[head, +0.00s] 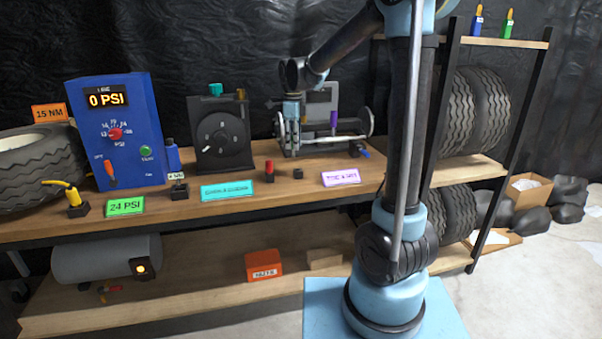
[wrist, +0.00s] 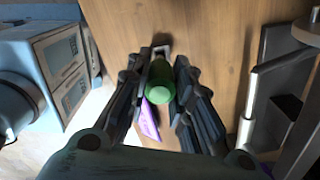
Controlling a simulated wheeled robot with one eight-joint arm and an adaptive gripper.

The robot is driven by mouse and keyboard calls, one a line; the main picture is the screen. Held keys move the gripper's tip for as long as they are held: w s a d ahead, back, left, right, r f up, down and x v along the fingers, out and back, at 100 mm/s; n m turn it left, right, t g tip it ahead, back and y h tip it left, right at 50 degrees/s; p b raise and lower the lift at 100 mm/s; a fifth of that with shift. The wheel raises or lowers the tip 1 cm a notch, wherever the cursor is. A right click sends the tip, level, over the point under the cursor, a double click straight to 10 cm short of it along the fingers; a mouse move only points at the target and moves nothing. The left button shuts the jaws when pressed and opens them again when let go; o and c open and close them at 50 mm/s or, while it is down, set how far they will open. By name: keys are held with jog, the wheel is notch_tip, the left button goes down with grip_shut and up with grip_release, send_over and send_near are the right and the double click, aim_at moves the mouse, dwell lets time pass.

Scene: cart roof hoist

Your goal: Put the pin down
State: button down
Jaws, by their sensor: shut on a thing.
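The pin (wrist: 160,82) shows in the wrist view as a green rounded cylinder seen end-on between the fingers. My gripper (wrist: 160,95) is shut on it, with a dark finger on each side. Its lower end is hidden, so I cannot tell whether it touches anything. A small grey bracket-like piece (wrist: 161,49) shows just beyond the pin, over the wooden bench top (wrist: 120,30). In the head view my gripper (head: 292,140) points down over the bench, in front of the grey fixture; the pin cannot be made out there.
A purple label (head: 340,177) lies near the bench's front edge. A grey fixture with a wheeled shaft (head: 352,138) stands close behind and right of my gripper. A small dark block (head: 298,174) and a red-topped piece (head: 269,168) stand left of the label. A blue pressure box (head: 118,135) is farther left.

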jog(key=shift+w+d+f, duration=0.1)
jog(key=shift+d+f, duration=0.2)
jog(key=shift+f, duration=1.05)
jog(key=shift+w+d+f, duration=0.1)
jog(key=shift+d+f, duration=0.15)
jog(key=shift+f, duration=1.15)
jog(key=shift+w+d+f, duration=0.1)
jog(key=shift+d+f, duration=0.2)
jog(key=shift+f, duration=1.05)
jog(key=c, duration=1.4)
grip_release()
